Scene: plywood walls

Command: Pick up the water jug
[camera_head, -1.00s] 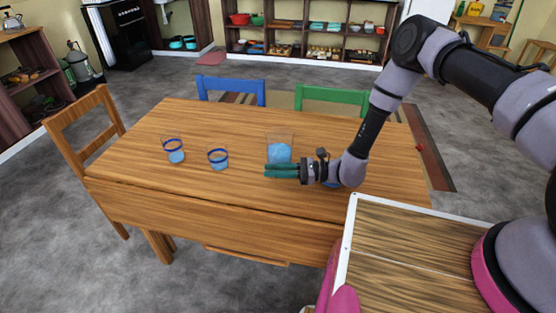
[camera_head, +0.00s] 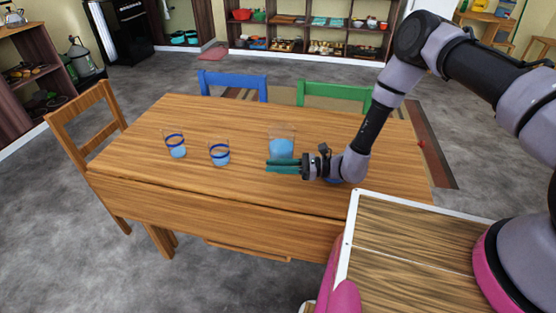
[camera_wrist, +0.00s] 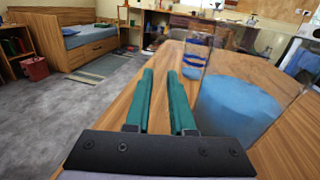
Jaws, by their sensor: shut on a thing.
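The water jug (camera_head: 282,146) is a clear, upright vessel with blue water in it, on the wooden table. In the wrist view the jug (camera_wrist: 240,108) fills the right side, close beside the fingers. My gripper (camera_head: 268,167) is low over the table at the jug's near side, its green fingers pointing left. In the wrist view the gripper (camera_wrist: 160,74) has its two fingers near each other with a narrow gap. It is shut on the jug; the clear part between the fingers is hard to make out.
Two blue-banded glasses of water, one at far left (camera_head: 175,146) and one nearer (camera_head: 219,154), stand left of the jug on the table (camera_head: 190,188). Blue (camera_head: 232,84) and green (camera_head: 334,96) chairs stand behind, a wooden chair (camera_head: 80,132) at left.

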